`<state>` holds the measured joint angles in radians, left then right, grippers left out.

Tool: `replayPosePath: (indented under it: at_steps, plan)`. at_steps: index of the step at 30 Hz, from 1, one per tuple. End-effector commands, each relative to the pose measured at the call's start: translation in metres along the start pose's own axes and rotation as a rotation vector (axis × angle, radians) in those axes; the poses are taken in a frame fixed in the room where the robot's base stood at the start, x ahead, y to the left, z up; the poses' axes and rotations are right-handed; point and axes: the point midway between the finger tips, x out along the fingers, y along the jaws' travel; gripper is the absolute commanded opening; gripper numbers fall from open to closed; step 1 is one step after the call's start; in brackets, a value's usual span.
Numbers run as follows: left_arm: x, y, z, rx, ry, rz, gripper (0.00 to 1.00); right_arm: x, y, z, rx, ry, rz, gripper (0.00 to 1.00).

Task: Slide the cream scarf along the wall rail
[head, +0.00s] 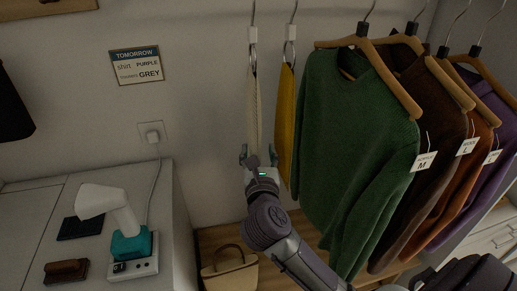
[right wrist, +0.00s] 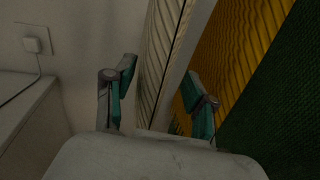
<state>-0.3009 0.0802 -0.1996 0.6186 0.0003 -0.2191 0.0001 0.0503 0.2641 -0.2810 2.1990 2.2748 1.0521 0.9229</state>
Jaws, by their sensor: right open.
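The cream scarf (head: 254,105) hangs from a metal ring and hook in front of the wall, left of a yellow scarf (head: 285,110). My right gripper (head: 258,155) is open at the scarf's lower end. In the right wrist view the ribbed cream scarf (right wrist: 163,50) shows between the two spread fingers of my right gripper (right wrist: 158,88), with a visible gap on the left side. The yellow scarf (right wrist: 235,55) is behind and right of the right finger there. The rail itself is out of frame. My left gripper is not in view.
Sweaters on wooden hangers, the nearest a green one (head: 345,150), crowd the right. A grey cabinet (head: 25,215) stands at left with a white and teal device (head: 128,240) on it. A handbag (head: 230,272) sits below. A sign (head: 136,65) hangs on the wall.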

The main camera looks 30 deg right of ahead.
Motion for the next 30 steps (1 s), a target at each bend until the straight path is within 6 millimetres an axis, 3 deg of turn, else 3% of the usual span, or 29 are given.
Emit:
replayPosePath:
  at_steps: [9, 15, 25, 28, 30]
  plan:
    - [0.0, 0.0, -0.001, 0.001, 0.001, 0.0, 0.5, -0.069, -0.001, -0.001, 0.001, 0.005, 0.0, 0.55]
    - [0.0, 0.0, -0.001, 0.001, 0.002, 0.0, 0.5, -0.096, 0.0, -0.001, 0.0, 0.003, 0.0, 0.55]
    - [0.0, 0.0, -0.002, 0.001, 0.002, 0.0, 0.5, -0.102, 0.0, -0.003, -0.028, -0.006, -0.004, 0.55]
    - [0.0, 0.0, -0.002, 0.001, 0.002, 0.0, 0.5, -0.093, 0.004, -0.018, -0.165, -0.041, -0.017, 0.55]
    - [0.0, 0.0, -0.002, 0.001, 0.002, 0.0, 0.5, -0.084, 0.011, -0.037, -0.346, -0.085, -0.022, 0.55]
